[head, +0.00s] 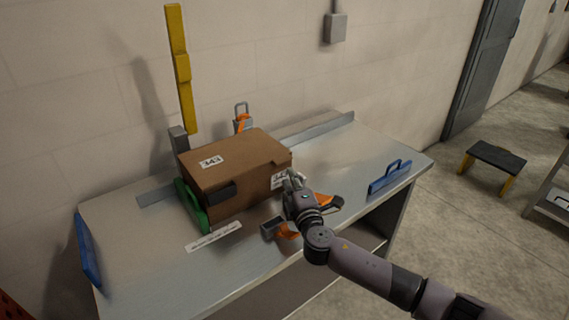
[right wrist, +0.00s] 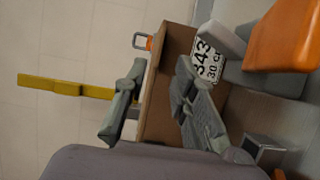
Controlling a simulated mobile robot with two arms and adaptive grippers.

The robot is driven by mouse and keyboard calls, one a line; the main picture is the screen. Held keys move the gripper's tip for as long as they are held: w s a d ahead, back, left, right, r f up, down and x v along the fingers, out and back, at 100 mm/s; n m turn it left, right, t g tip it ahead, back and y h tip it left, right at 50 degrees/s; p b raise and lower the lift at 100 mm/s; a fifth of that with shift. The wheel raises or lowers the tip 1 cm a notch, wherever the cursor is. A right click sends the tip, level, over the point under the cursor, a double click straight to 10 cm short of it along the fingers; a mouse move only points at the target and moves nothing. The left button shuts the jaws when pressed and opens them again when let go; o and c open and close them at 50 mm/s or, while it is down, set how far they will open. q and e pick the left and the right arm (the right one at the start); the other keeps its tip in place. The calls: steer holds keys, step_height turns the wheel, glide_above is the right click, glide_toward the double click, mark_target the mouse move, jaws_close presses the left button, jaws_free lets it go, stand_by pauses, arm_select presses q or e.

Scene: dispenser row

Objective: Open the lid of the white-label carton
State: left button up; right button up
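The brown carton (head: 230,201) stands on the grey table with its lid (head: 245,154) lying closed. A white label reading 343 (head: 211,161) is on top, and another white label is on the right side, clear in the right wrist view (right wrist: 209,54). A dark tab (head: 221,193) sits at the front edge. My right gripper (head: 291,180) is at the carton's right side. In the right wrist view its two fingers (right wrist: 155,103) are apart, with brown carton board behind and between them; I cannot tell whether they touch it. My left gripper is not in view.
A green handle-shaped piece (head: 190,205) stands against the carton's left front. Orange-and-grey clamps (head: 325,200) sit close to my right gripper. A yellow post (head: 181,70) rises behind. Blue handles (head: 390,178) are at the table's ends. The table (head: 150,250) is clear at front left.

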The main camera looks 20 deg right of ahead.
steer(key=w, duration=0.7)
steer(key=shift+w+d, duration=0.2)
steer(key=shift+w, duration=0.2)
jaws_close()
steer(key=shift+f, duration=0.1)
stand_by(0.4)
